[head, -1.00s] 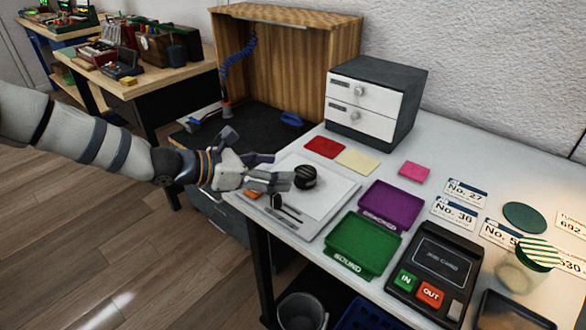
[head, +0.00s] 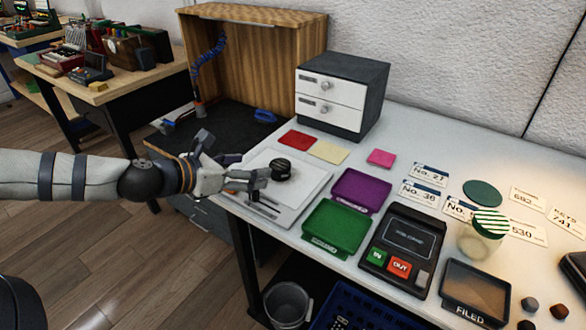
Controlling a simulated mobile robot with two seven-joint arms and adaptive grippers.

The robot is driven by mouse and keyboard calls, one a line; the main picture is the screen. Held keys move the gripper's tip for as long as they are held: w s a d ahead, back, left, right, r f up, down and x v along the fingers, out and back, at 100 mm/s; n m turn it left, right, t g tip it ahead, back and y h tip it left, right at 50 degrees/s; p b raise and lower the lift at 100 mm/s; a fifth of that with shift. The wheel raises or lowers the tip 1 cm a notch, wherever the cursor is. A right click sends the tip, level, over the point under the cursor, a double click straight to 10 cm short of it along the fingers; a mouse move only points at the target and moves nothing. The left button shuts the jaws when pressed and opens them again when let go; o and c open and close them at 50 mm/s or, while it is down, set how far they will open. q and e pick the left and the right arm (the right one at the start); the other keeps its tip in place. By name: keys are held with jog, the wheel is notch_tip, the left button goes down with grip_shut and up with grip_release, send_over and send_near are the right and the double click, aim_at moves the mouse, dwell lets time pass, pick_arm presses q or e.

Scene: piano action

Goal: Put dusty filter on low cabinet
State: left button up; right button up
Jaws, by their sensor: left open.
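A small round black object (head: 281,168) with pale markings sits on the white board of a tray (head: 300,205) on the bench; it may be the dusty filter, but I cannot tell for sure. My left gripper (head: 250,170) is open and empty, just left of the black object, over the tray's left side. I see no clear contact between them. A low grey cabinet (head: 192,212) with a dark top (head: 232,133) stands left of the bench, partly hidden by my left arm. My right gripper is out of view.
A wooden hood (head: 262,62) rises behind the dark top, which carries a blue brush (head: 265,116). A small drawer unit (head: 342,95), purple tray (head: 361,191), green tray (head: 337,228) and card clock (head: 408,250) crowd the bench. A bin (head: 288,305) stands below.

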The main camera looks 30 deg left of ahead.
aim_at(277, 166)
pick_arm(q)
jog(key=b+x, duration=0.1)
jog(key=x, duration=0.5)
jog(key=b+x, duration=0.1)
jog(key=x, duration=0.2)
jog(key=shift+f+b, duration=0.3)
jog(key=shift+f, duration=0.1)
jog(key=shift+w, duration=0.3)
jog(key=shift+r, duration=0.2)
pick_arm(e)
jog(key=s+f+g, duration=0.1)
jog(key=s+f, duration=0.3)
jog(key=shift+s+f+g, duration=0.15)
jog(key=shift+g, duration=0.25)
pick_arm(q)
jog(key=c, duration=1.3)
